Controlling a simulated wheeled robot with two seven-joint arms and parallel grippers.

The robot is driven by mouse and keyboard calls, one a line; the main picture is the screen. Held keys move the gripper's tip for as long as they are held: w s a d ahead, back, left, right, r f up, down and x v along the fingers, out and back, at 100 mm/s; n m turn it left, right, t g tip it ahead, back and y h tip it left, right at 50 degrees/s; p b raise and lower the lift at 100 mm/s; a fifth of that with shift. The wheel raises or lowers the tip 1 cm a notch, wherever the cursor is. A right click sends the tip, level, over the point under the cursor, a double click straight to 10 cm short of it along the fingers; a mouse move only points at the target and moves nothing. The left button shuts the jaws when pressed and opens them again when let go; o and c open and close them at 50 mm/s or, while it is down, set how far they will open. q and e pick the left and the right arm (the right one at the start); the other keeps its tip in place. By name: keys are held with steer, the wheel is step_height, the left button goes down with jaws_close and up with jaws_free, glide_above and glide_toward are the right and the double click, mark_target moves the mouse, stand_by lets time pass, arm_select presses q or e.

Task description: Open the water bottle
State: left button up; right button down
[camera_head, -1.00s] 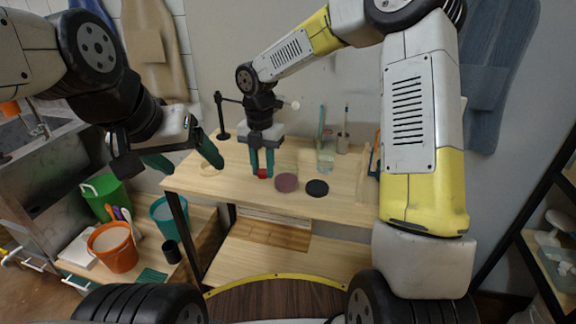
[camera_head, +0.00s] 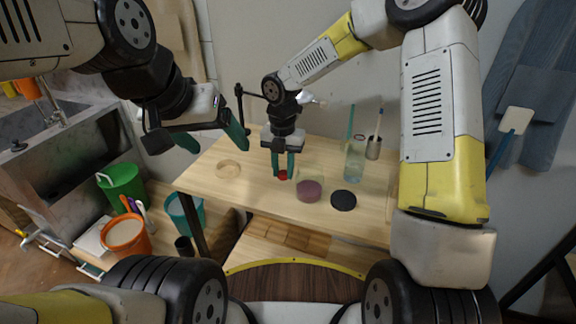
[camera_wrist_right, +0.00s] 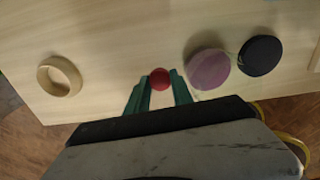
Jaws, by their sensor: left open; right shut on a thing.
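A clear, bottle-like vessel (camera_head: 354,162) stands upright at the back right of the table in the head view. Its upper end looks uncapped, though it is small and see-through. My right gripper (camera_head: 283,173) points down at the table, left of that vessel, with its fingers around a small red, round, cap-like thing (camera_head: 283,176). That red thing also shows between the fingertips in the right wrist view (camera_wrist_right: 160,79). Whether it touches the table is unclear. My left gripper (camera_head: 213,140) is open and empty, above and beyond the table's left edge.
A purple round thing (camera_head: 309,191) and a black disc (camera_head: 343,200) lie right of my right gripper. A metal cup (camera_head: 373,149) stands behind the vessel. Buckets, one orange (camera_head: 124,236), stand lower left.

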mark_target(283, 173)
steer(key=shift+f, duration=1.95)
steer(key=shift+f, duration=0.1)
steer(key=c, duration=1.4)
jaws_free()
step_height(283, 173, up, 12)
steer(key=s+d+r+m+t, duration=0.2)
steer(key=s+d+r+m, duration=0.2)
steer(key=m, duration=0.7)
steer(key=s+d+r+m+t+y, duration=0.1)
steer(key=s+d+r+m, duration=0.4)
steer(key=s+m, duration=0.5)
steer(key=s+d+r+m+t+y, duration=0.1)
steer(key=s+d+r+m+t, duration=0.2)
steer(key=s+d+r+m, duration=0.2)
steer(key=shift+s+d+r+m, duration=0.1)
steer(key=shift+s+d+m, duration=0.2)
steer(key=shift+d+m, duration=0.55)
steer(key=shift+s+d+f+m, duration=0.1)
steer(key=shift+s+d+m, duration=0.25)
steer(key=shift+m, duration=1)
steer(key=shift+s+d+r+m, duration=0.1)
steer(key=shift+s+d+m, duration=0.15)
steer(key=shift+d+m, duration=0.65)
